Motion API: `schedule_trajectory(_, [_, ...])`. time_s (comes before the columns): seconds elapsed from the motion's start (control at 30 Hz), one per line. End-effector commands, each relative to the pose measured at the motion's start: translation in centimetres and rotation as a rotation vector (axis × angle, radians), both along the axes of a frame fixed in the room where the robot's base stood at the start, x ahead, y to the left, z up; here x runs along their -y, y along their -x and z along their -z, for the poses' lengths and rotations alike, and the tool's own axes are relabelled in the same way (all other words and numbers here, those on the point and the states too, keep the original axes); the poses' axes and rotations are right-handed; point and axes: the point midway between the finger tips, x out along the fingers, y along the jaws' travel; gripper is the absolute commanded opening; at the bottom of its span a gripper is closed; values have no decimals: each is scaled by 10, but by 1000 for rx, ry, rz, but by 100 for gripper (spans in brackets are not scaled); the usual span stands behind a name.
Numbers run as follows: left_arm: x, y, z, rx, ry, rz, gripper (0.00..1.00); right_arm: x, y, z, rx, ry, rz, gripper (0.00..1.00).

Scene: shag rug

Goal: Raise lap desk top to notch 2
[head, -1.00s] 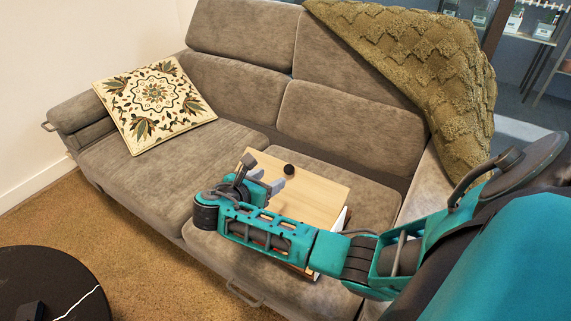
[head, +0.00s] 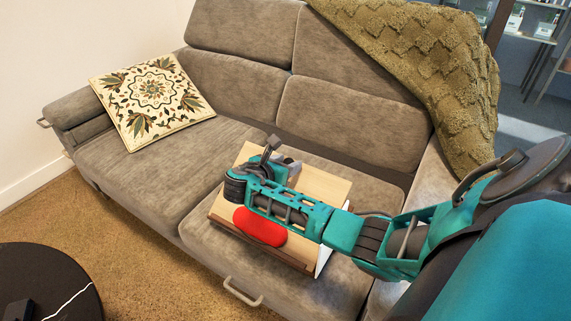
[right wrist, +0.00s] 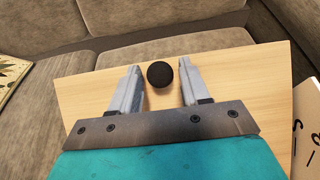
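The lap desk rests on the right seat of the sofa. Its pale wooden top (head: 325,186) lies above a wooden base (head: 223,217) and also fills the middle of the right wrist view (right wrist: 230,85). A round black knob (right wrist: 159,75) sits on the top near its far edge; in the head view my gripper hides it. My right gripper (head: 288,163) is open over the top. In the right wrist view its fingers (right wrist: 159,68) stand either side of the knob, with a gap on both sides. My left gripper is not in view.
A white side panel (head: 325,252) with dark marks (right wrist: 310,132) is at the desk's right. A red rounded thing (head: 260,227) lies at the desk's near part, partly behind my arm. A patterned cushion (head: 152,92), green throw (head: 420,55) and round black table (head: 45,285) stand clear.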

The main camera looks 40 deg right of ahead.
Motion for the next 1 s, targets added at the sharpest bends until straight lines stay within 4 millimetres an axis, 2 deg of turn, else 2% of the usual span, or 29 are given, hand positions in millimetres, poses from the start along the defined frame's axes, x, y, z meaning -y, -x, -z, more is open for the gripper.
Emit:
schedule_trajectory(0.07, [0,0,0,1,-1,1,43,0,0,0,0,0,0,38])
schedule_trajectory(0.47, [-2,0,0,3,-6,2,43,0,0,0,0,0,0,0])
schedule_trajectory(0.8, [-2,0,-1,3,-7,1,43,-1,0,-1,0,2,0,0])
schedule_trajectory(1.0, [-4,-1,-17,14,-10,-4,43,-7,3,-10,8,39,2,0])
